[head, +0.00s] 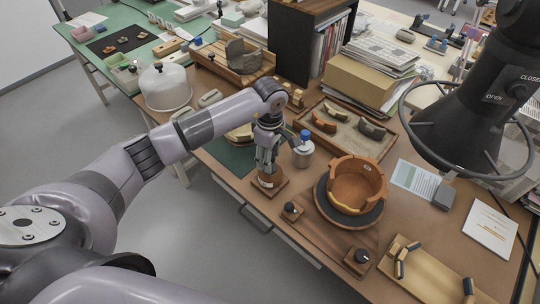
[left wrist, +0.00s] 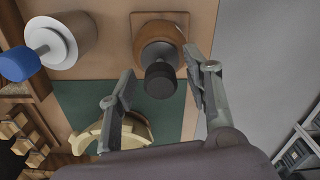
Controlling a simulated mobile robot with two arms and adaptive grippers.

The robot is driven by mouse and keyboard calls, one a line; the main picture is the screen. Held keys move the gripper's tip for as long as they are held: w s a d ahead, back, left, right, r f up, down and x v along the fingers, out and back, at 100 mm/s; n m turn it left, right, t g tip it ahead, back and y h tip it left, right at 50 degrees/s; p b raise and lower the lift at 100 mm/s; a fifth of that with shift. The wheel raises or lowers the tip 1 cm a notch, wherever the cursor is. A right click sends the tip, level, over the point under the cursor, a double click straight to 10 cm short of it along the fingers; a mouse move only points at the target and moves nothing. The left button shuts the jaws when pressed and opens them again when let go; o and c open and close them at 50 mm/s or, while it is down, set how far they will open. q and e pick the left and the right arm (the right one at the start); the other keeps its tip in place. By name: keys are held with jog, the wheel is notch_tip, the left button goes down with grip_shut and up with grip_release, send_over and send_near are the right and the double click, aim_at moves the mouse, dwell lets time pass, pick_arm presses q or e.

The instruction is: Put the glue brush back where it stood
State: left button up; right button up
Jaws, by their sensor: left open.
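A brown pot (head: 267,182) stands on a square wooden base (head: 281,190) near the table's front edge. It also shows in the left wrist view (left wrist: 171,33) with a dark round-ended piece (left wrist: 160,80) standing up from it. This may be the glue brush's end; its lower part is hidden. My left gripper (head: 266,164) points down right above the pot. In the left wrist view its fingers (left wrist: 162,92) are spread, one on each side of the dark piece, with gaps between. My right gripper is not in view.
A white jar with a blue cap (head: 303,152) stands close right of my left gripper. An orange partial bowl (head: 352,186) sits on a dark round stand to the right. A sherd tray (head: 345,141) lies behind. A black hood (head: 470,120) hangs at the right.

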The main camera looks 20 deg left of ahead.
pick_arm(q)
notch_tip(320, 180, up, 12)
dwell(0.7)
